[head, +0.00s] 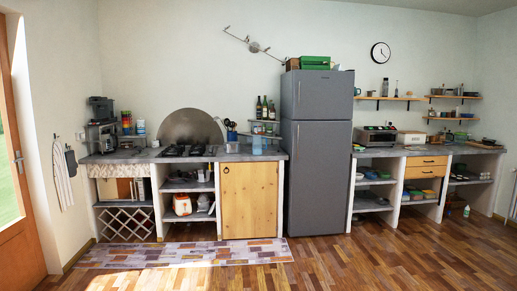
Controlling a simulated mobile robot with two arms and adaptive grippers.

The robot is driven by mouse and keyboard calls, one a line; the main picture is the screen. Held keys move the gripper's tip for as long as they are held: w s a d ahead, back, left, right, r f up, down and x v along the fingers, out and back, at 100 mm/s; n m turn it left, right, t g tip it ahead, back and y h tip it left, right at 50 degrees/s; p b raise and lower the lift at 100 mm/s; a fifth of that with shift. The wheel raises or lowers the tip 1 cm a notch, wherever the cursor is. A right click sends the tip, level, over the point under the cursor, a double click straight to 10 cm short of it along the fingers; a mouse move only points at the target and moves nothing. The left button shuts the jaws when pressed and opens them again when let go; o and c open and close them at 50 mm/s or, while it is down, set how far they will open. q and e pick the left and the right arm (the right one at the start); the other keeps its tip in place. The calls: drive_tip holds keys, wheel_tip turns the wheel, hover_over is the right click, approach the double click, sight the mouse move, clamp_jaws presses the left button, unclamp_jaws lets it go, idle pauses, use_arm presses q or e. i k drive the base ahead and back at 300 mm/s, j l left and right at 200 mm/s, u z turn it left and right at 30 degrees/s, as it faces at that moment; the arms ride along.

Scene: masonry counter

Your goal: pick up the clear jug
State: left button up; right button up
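A pale bluish, see-through vessel (257,145), which looks like the clear jug, stands upright on the grey masonry counter (276,155), left of the fridge. It is small in the view, so its handle and spout cannot be made out. Neither of my grippers shows in the head view, and nothing is touching the jug.
A tall grey fridge (318,160) stands right of the jug. Dark bottles (265,108) sit on a small shelf behind it. A stove (186,150) is to its left. A patterned rug (185,253) lies before the counter. The wooden floor (390,262) is clear.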

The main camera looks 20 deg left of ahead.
sight(257, 140)
drive_tip(key=u, duration=0.55)
drive_tip(key=i, duration=4.05)
drive_tip(key=i+z, duration=0.1)
drive_tip(key=i, duration=1.95)
